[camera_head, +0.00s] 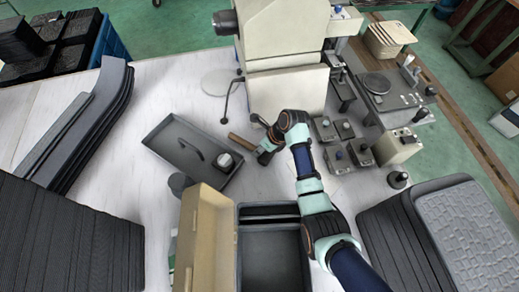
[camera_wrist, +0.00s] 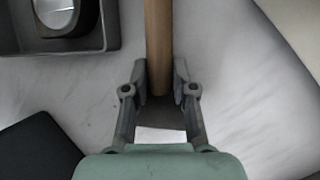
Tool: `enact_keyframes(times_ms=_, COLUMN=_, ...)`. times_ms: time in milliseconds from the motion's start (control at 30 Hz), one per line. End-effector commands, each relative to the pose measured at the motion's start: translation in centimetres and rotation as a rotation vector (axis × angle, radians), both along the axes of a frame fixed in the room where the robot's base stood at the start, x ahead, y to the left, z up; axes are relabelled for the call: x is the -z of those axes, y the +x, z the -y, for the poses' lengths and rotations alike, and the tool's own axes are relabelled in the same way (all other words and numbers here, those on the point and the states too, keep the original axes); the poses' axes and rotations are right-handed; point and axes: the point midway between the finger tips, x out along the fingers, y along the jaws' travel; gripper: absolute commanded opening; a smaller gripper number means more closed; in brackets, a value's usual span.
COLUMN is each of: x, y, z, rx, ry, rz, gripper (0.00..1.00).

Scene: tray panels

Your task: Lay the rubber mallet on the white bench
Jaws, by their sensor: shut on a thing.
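The rubber mallet (camera_head: 240,141) shows mainly as its wooden handle, pointing left from my gripper (camera_head: 263,150) over the middle of the white bench (camera_head: 125,155). In the wrist view, the handle (camera_wrist: 158,45) runs up the picture from between the two fingers of my gripper (camera_wrist: 161,88), with a dark part, likely the mallet's head, at its lower end. The fingers are shut on the mallet at that end. The head is mostly hidden by my gripper. I cannot tell whether the mallet touches the bench.
A shallow grey tray (camera_head: 165,150) with a round metal-topped item (camera_head: 224,160) lies left of my gripper. A beige machine (camera_head: 285,85) stands behind, and small control boxes (camera_head: 335,130) to the right. An open case (camera_head: 205,235) is in front.

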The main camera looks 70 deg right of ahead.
Motion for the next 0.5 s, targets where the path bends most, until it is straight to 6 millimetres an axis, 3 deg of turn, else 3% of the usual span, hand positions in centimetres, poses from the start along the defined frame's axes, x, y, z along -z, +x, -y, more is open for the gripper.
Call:
enact_keyframes(times_ms=133, x=0.15, y=0.01, z=0.0, rx=0.0, ry=0.0, rz=0.0, gripper=0.0)
enact_keyframes(times_ms=167, x=0.17, y=0.0, z=0.0, rx=0.0, ry=0.0, rz=0.0, gripper=0.31)
enact_keyframes(times_ms=300, x=0.17, y=0.0, z=0.0, rx=0.0, ry=0.0, rz=0.0, gripper=0.51)
enact_keyframes(times_ms=500, x=0.16, y=-0.01, z=0.0, rx=0.0, ry=0.0, rz=0.0, gripper=0.51)
